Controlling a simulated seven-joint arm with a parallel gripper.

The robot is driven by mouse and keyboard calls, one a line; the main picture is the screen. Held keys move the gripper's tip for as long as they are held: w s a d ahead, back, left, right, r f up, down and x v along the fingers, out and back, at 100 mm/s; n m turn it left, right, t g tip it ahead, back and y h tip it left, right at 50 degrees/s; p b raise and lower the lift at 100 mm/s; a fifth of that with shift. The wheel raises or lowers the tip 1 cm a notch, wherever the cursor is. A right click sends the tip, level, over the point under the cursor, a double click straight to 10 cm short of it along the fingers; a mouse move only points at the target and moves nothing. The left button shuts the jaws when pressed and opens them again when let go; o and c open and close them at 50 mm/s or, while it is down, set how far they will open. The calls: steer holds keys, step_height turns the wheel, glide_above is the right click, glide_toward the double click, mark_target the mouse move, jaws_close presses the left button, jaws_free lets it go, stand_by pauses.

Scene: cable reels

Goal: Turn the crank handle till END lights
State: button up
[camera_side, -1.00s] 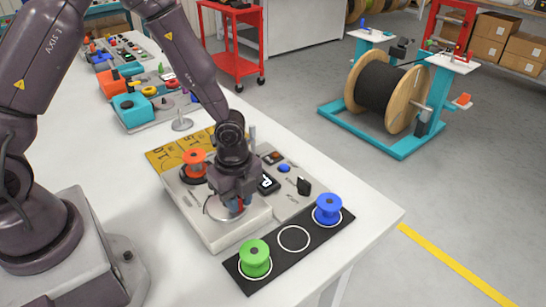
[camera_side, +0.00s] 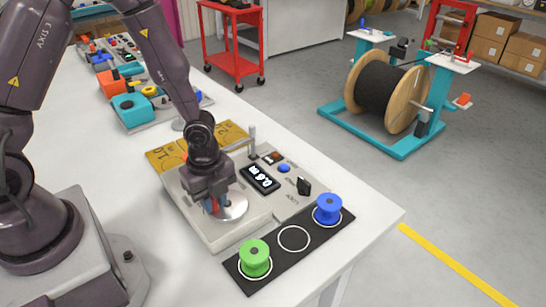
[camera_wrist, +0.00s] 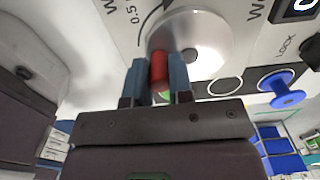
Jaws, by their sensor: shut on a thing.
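The crank is a silver disc (camera_side: 236,203) with an upright red handle (camera_wrist: 159,71) near its rim. It sits on top of a pale box (camera_side: 222,237), and the disc also shows in the wrist view (camera_wrist: 208,40). My gripper (camera_side: 212,208) points down over the disc's left side in the side view. In the wrist view its two blue fingers (camera_wrist: 159,78) are closed on either side of the red handle. A black display (camera_side: 260,179) on the box reads about 0.6 m. I cannot make out a lit END lamp.
A black mat (camera_side: 275,262) at the box's front holds a green reel (camera_side: 254,258), an empty ring (camera_side: 293,238) and a blue reel (camera_side: 328,208). A black lock knob (camera_side: 304,186) and blue button (camera_side: 284,168) stand right of the display. A metal post (camera_side: 252,142) rises behind.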

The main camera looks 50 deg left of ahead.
mark_target(235, 212)
steer(key=shift+w+a, duration=0.2)
steer(key=shift+a, duration=0.35)
steer(key=shift+w+a, duration=0.5)
steer(key=shift+w, duration=0.05)
steer(key=shift+w+a, duration=0.2)
steer(key=shift+w, duration=0.7)
steer(key=shift+w+d, duration=0.25)
steer(key=shift+w, duration=0.45)
steer(key=shift+w+d, duration=0.35)
steer(key=shift+d, duration=0.05)
steer(key=shift+w+d, duration=0.3)
steer(key=shift+d, duration=0.6)
steer(key=shift+s+d, duration=0.25)
steer(key=shift+d, duration=0.45)
steer(key=shift+s+d, duration=0.3)
steer(key=shift+d, duration=0.05)
steer(key=shift+s+d, duration=0.2)
steer(key=shift+s, duration=0.3)
steer(key=shift+s+d, duration=0.15)
steer(key=shift+s, duration=0.35)
steer(key=o, duration=0.7)
steer(key=shift+o, duration=0.2)
steer(key=shift+r, duration=0.1)
